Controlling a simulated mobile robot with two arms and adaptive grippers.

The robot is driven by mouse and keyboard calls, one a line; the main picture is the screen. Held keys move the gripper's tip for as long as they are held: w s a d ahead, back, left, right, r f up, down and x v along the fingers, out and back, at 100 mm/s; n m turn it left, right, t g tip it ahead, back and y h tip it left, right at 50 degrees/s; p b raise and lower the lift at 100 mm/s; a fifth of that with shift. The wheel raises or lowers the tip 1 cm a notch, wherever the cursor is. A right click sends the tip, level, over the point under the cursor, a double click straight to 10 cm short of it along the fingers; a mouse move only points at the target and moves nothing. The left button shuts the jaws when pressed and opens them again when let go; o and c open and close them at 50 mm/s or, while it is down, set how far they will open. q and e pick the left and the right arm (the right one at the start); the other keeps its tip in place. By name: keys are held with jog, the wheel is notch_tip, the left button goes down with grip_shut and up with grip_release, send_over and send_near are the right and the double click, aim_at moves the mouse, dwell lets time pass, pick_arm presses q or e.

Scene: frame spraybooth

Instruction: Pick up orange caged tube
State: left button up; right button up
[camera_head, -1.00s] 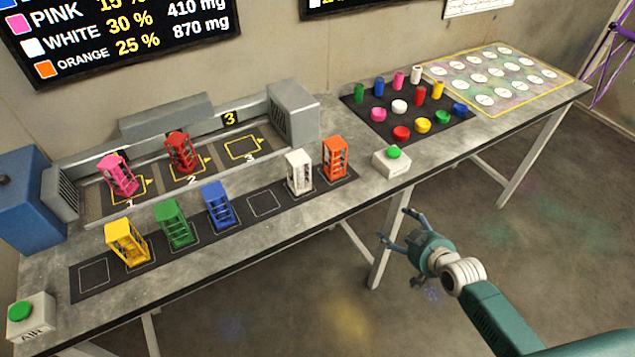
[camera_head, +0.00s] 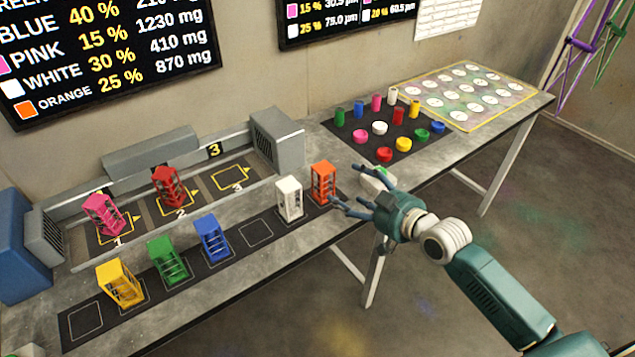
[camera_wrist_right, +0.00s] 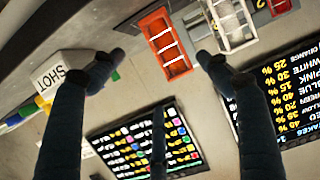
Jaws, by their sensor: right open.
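The orange caged tube (camera_head: 323,182) stands upright at the right end of the black strip on the table, next to the white caged tube (camera_head: 289,198). My right gripper (camera_head: 345,200) is open and empty just to the right of the orange one, its fingers pointing at it. In the right wrist view the orange caged tube (camera_wrist_right: 165,45) shows beyond and between the two open fingertips (camera_wrist_right: 160,58), and the white caged tube (camera_wrist_right: 230,22) is beside it. I see no contact. My left gripper is not in view.
Blue (camera_head: 212,238), green (camera_head: 167,260) and yellow (camera_head: 119,283) caged tubes stand further left on the strip. Pink (camera_head: 103,213) and red (camera_head: 169,186) ones are in the booth tray behind. A green-button box (camera_head: 372,182) stands close behind my right gripper.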

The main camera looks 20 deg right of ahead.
aim_at(332, 180)
jog(key=x, duration=0.3)
jog(key=shift+r, duration=0.15)
jog(key=p+x, duration=0.1)
jog(key=x, duration=0.1)
jog(key=shift+w+a, duration=0.3)
jog(key=shift+a, duration=0.05)
jog(key=x, duration=0.3)
jog(key=shift+w+a+f+p, duration=0.2)
jog(key=shift+a+f+p, duration=0.05)
jog(key=shift+a+p, duration=0.15)
jog(key=shift+w+f, duration=0.1)
jog(key=shift+w, duration=0.15)
jog(key=shift+f, duration=0.1)
jog(key=c, duration=1.2)
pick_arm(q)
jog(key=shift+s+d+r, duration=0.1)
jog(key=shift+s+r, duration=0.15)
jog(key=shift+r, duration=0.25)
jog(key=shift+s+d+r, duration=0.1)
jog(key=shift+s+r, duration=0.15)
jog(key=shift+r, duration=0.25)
pick_arm(e)
jog(key=shift+w, duration=0.1)
jog(key=shift+c, duration=1.3)
